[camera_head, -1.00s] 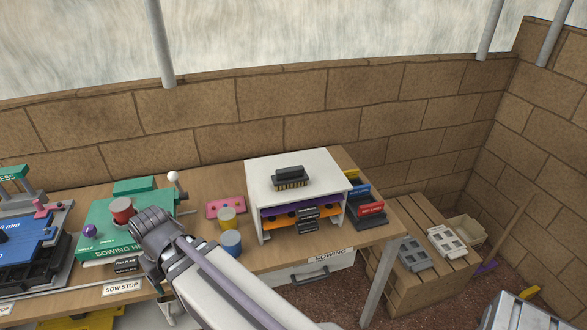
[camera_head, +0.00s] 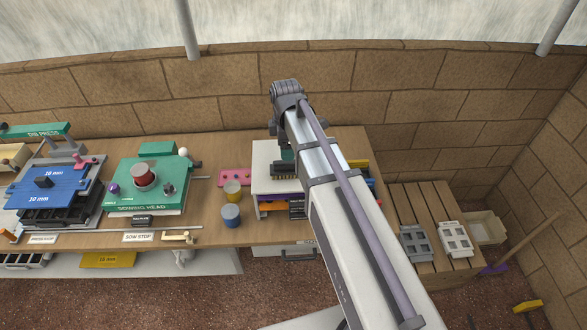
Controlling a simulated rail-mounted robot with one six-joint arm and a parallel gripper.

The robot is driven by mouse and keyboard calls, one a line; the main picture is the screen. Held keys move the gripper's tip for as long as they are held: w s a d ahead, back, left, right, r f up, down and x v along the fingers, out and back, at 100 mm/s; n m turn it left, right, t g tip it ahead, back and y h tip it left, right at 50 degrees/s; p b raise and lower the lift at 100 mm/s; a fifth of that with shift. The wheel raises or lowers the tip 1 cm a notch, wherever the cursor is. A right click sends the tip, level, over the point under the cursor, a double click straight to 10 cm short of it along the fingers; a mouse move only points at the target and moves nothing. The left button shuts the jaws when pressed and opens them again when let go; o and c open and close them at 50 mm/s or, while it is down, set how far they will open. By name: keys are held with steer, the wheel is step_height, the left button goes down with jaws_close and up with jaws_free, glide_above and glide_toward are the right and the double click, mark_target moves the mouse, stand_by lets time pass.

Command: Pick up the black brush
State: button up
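The black brush (camera_head: 283,170) lies on top of the white shelf unit (camera_head: 262,152) at the right part of the bench, and my arm hides much of it. Its bristles face the front. My gripper (camera_head: 285,150) is at or just above the brush, largely hidden behind my arm's wrist. I cannot tell whether its fingers are open or shut, or whether they touch the brush.
A slatted crate (camera_head: 425,205) with grey trays stands at the right. A block wall closes the back.

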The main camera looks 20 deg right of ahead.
mark_target(287, 167)
step_height(287, 167, down, 11)
steer(key=b, duration=0.9)
steer(key=shift+w+r+b, duration=0.1)
steer(key=shift+w+b, duration=0.05)
steer(key=shift+b, duration=0.25)
steer(key=shift+r, duration=0.25)
steer(key=c, duration=1)
steer(key=shift+p, duration=0.3)
step_height(287, 167, up, 10)
steer(key=p, duration=1)
steer(key=shift+r, duration=0.2)
steer(key=shift+f, duration=0.2)
steer(key=o, duration=0.4)
steer(key=c, duration=0.3)
steer(key=shift+a, duration=0.1)
